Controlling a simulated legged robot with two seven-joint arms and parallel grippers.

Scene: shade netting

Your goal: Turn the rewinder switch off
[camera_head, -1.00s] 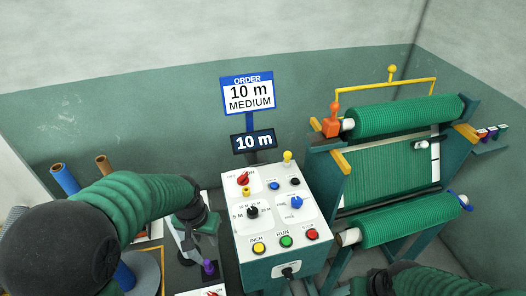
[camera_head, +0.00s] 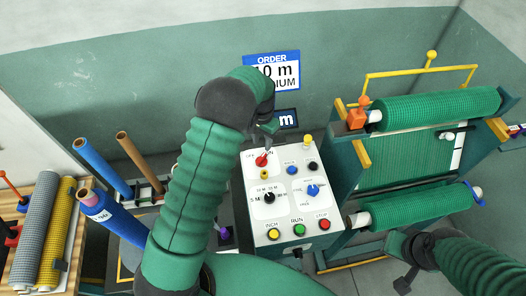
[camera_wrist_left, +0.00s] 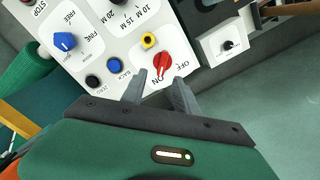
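The red rotary switch (camera_head: 262,160) sits at the upper left of the white control panel (camera_head: 255,222), between the OFF and ON labels. It also shows in the left wrist view (camera_wrist_left: 163,64), with its pointer mark towards ON. My left gripper (camera_head: 268,132) is just behind and above the switch. In the left wrist view its two fingers (camera_wrist_left: 160,82) are open and empty, with tips near either side of the red switch; contact cannot be told. My right gripper (camera_head: 404,281) is low at the right, partly seen, away from the panel.
The order sign (camera_head: 272,70) stands behind, partly hidden by my left arm. The green net rolls (camera_head: 425,110) are to the right, several tubes to the left.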

